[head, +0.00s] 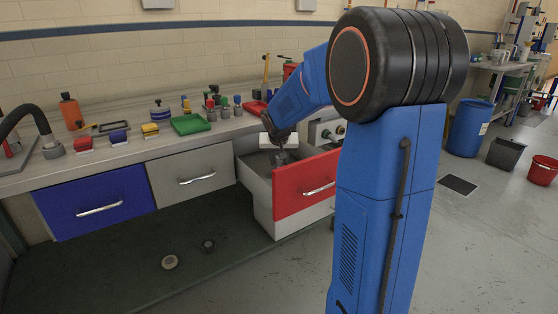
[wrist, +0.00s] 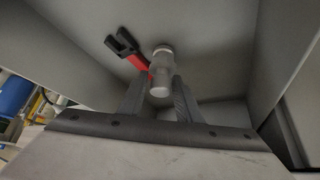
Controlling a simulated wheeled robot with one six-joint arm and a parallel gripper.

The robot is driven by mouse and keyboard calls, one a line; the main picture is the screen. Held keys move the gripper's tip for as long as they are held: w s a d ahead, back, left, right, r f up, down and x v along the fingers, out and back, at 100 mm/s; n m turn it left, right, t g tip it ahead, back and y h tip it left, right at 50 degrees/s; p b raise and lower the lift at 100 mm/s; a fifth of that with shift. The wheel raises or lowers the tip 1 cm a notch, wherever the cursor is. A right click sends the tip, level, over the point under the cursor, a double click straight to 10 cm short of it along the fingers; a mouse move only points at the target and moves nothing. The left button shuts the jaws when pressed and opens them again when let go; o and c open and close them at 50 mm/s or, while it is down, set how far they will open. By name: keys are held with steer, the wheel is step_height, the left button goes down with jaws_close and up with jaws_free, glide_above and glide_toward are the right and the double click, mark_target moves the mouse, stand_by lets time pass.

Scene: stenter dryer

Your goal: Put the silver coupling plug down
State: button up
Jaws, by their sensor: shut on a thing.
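The silver coupling plug (wrist: 161,62) is a pale grey, stepped round piece, seen between the two dark fingers in the wrist view. My gripper (wrist: 160,88) is shut on it, with the plug sticking out past the fingertips. In the head view my gripper (head: 281,155) reaches down into the open drawer with the red front (head: 306,187). The plug is too small to make out clearly there. I cannot tell whether the plug touches the drawer's floor.
A red and black item (wrist: 129,48) lies in the drawer just left of the plug. Grey drawer walls (wrist: 278,50) rise close on the sides. The blue drawer (head: 97,203) and grey drawer (head: 190,178) are shut. Several small items stand on the bench (head: 240,124).

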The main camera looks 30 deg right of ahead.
steer(key=o, duration=1.2)
steer(key=shift+f, duration=0.1)
steer(key=shift+s+r, duration=0.1)
steer(key=shift+r, duration=0.25)
steer(key=v, duration=1.1)
steer(key=shift+s+a+r, duration=0.1)
steer(key=shift+a+r, duration=0.05)
steer(key=shift+r, duration=0.05)
